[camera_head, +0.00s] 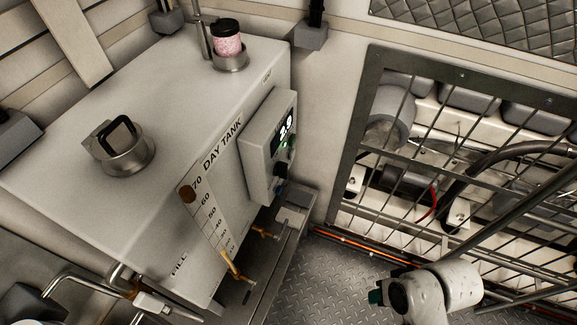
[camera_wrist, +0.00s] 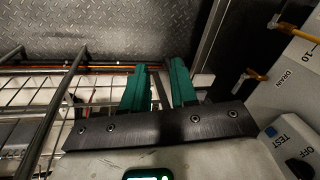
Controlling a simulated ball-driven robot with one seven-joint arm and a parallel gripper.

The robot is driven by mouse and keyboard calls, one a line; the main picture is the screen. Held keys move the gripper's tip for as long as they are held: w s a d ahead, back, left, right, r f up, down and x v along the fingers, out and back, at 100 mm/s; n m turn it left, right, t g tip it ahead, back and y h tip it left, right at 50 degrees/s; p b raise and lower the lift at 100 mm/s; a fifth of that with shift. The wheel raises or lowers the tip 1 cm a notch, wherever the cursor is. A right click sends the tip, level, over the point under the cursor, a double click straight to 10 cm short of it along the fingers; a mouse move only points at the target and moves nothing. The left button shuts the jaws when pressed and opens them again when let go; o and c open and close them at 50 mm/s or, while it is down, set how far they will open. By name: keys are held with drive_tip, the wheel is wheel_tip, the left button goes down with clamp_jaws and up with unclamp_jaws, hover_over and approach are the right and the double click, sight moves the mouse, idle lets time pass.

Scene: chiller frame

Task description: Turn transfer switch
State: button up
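A grey control box (camera_head: 268,150) with a lit display and a small green light is fixed to the side of the day tank (camera_head: 120,215). A dark knob (camera_head: 281,169) sits low on its face; I take it for the transfer switch, but its label is unreadable there. In the wrist view a dark knob (camera_wrist: 301,168) shows at the lower right edge, partly cut off, beside the words OFF and TEST. My gripper (camera_wrist: 159,66) has two green fingers apart with nothing between them.
A wire-mesh guard (camera_head: 345,165) with machinery behind it stands at the right. A sight gauge (camera_head: 205,222) and yellow-handled valves (camera_head: 233,268) are on the tank's front. Chequered floor (camera_head: 320,275) lies open between tank and guard.

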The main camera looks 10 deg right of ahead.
drive_tip(key=shift+o, duration=0.9)
drive_tip(key=w+a+m+t+y, duration=0.1)
drive_tip(key=w+a+m+y, duration=0.2)
drive_tip(key=w+a+m, duration=0.1)
drive_tip(key=w+m+p, duration=0.1)
drive_tip(key=w, duration=0.1)
drive_tip(key=shift+w+f+y, duration=0.15)
drive_tip(key=shift+w+y, duration=0.15)
drive_tip(key=shift+y, duration=0.1)
drive_tip(key=m+t+y+p, duration=0.2)
drive_tip(key=m+t+y, duration=0.65)
drive_tip(key=m, duration=0.85)
approach(282, 170)
drive_tip(key=r+p+x, duration=0.1)
drive_tip(key=x, duration=0.7)
drive_tip(key=shift+w+d+p, duration=0.15)
drive_tip(key=shift+w+p, duration=0.15)
drive_tip(key=shift+p, duration=0.05)
drive_tip(key=shift+r+g, duration=0.1)
drive_tip(key=shift+g, duration=0.15)
drive_tip(key=shift+c, duration=0.4)
clamp_jaws()
